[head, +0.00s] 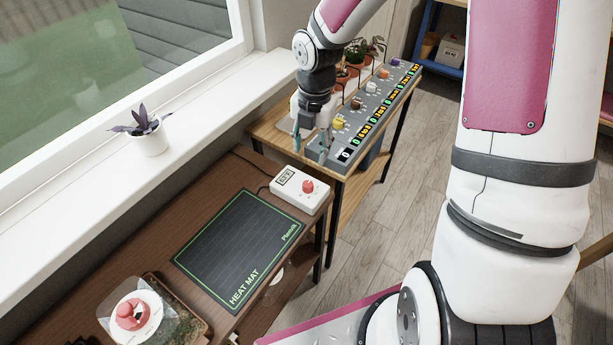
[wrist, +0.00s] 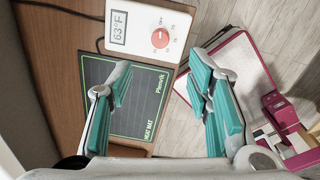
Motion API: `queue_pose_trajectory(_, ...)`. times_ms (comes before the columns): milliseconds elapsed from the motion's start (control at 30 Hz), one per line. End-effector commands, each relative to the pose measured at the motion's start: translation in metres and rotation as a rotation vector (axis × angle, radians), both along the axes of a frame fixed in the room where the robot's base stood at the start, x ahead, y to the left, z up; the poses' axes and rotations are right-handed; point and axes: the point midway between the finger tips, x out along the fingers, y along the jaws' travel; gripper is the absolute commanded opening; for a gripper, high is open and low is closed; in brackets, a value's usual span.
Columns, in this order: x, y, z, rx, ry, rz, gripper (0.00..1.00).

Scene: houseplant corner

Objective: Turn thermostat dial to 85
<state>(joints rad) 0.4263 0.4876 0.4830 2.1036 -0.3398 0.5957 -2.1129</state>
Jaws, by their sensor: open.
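The thermostat (head: 313,201) is a white box at the far right end of the brown bench, beside the heat mat. Its red round dial (head: 308,186) also shows in the wrist view (wrist: 160,38), where printed marks surround it. Its display (wrist: 118,27) appears to read 63°F. My gripper (head: 312,150) is open and empty, with teal finger pads. In the head view it appears above and behind the thermostat. In the wrist view my gripper (wrist: 160,88) has its fingers apart, with the dial beyond the gap; nothing touches it.
The black heat mat (head: 235,240) lies flat on the bench (head: 120,255). A grey panel with several coloured knobs (head: 372,110) stands on the neighbouring table. A potted purple plant (head: 150,140) sits on the windowsill.

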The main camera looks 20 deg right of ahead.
Motion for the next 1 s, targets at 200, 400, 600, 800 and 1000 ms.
queue_pose_trajectory(200,0.000,0.002,-0.038,0.000,0.006,0.000,0.46)
queue_pose_trajectory(400,0.001,0.003,-0.078,0.000,0.006,-0.001,0.46)
queue_pose_trajectory(600,0.002,0.004,-0.110,-0.002,0.004,-0.003,0.46)
queue_pose_trajectory(800,0.003,0.004,-0.127,-0.001,0.002,-0.004,0.46)
queue_pose_trajectory(1000,0.003,0.004,-0.130,-0.001,0.001,-0.005,0.46)
